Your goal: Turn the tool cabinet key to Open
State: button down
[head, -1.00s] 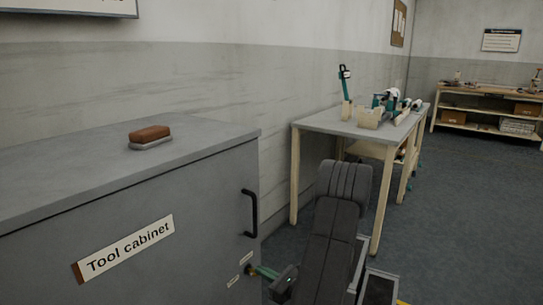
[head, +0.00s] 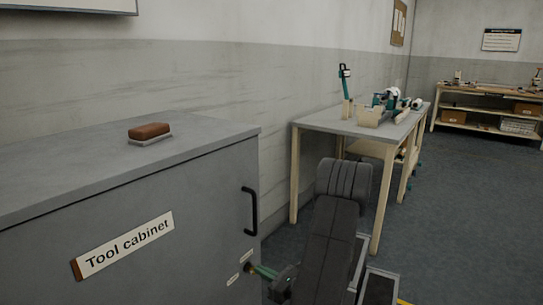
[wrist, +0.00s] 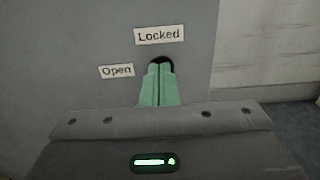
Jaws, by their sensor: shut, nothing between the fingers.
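The grey tool cabinet (head: 130,215) stands at the left in the head view, its door closed. My gripper (head: 259,268) is at the lower right of the door, its green fingers pointing at the lock. In the wrist view my gripper (wrist: 160,68) is shut, its two fingers together with nothing between them. A dark round part of the lock (wrist: 166,61) shows just behind the fingertips. The fingers hide most of the key and lock, so I cannot tell the key's angle or whether they touch. The "Locked" label (wrist: 158,34) is above, the "Open" label (wrist: 116,71) to the left.
A black door handle (head: 252,210) stands out above the lock. A brown-topped block (head: 149,132) lies on the cabinet. A workbench (head: 345,127) with tools stands behind my arm, and a shelved bench (head: 485,92) at the far right. The floor between is open.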

jog(key=shift+r, duration=0.1)
dwell(0.3)
jog(key=v, duration=0.6)
jog(key=shift+r, duration=0.3)
jog(key=shift+s+a, duration=0.1)
jog(key=shift+a, duration=0.05)
